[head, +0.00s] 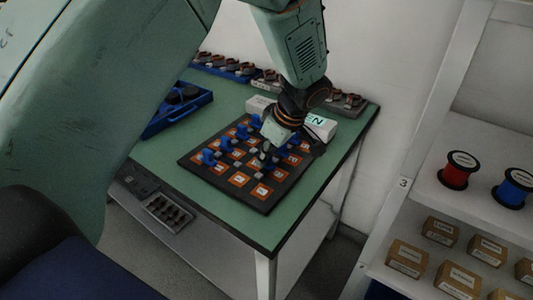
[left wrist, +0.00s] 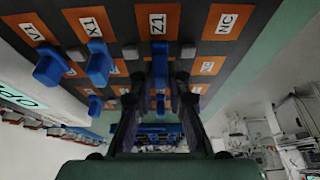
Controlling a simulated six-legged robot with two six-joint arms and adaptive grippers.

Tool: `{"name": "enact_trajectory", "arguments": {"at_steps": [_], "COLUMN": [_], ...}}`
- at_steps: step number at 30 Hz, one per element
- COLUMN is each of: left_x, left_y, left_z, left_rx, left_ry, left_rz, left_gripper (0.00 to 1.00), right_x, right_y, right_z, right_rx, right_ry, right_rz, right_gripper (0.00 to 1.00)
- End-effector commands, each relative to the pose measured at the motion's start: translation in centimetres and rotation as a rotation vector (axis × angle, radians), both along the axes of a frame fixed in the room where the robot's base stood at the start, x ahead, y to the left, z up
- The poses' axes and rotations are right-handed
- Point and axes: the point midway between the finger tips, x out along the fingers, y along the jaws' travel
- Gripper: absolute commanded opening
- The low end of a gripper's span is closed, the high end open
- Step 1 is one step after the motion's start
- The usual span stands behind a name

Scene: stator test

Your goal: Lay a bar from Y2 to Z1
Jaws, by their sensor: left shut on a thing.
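A dark terminal board (head: 193,163) with orange labelled squares lies on the green table. Several blue bars stand on it, one at its left side (head: 209,157). My left gripper (head: 268,153) points down over the board's middle and hides part of it. In the left wrist view my left gripper (left wrist: 160,88) is shut on a blue bar (left wrist: 159,68), close to the orange Z1 square (left wrist: 158,22). Whether the bar touches the board is unclear. Other blue bars stand near X1 (left wrist: 98,62) and farther left (left wrist: 50,66). Y2 cannot be made out. My right gripper is not visible.
A blue tray (head: 165,122) with dark round parts stands left of the board. A white sign block (head: 318,127) stands behind it, near a row of metal parts (head: 240,70). A shelf at right holds spools (head: 459,170) and cartons (head: 408,258). The green table's front strip is clear.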

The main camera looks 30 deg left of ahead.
Motion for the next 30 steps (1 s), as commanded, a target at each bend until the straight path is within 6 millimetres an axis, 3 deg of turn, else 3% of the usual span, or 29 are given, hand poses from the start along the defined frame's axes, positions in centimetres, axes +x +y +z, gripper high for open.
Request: {"name": "enact_trajectory", "arguments": {"at_steps": [13, 14, 22, 30], "left_x": [0.01, 0.01, 0.01, 0.00], "left_y": [0.05, 0.05, 0.05, 0.04], "left_z": [-0.57, -0.56, -0.56, -0.57], "left_rx": [0.000, 0.000, 0.000, 0.000], "left_ry": [0.000, 0.000, 0.000, 0.000], "left_rz": [0.000, 0.000, 0.000, 0.000], "left_gripper": [0.00, 0.18, 0.41, 0.43], "right_x": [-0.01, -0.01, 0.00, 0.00], "right_y": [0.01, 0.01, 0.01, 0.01], "right_z": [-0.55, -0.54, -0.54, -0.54], "right_rx": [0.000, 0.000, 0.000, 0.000], "right_ry": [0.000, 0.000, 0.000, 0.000], "right_rz": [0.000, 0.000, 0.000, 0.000], "right_gripper": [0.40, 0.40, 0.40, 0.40]}}
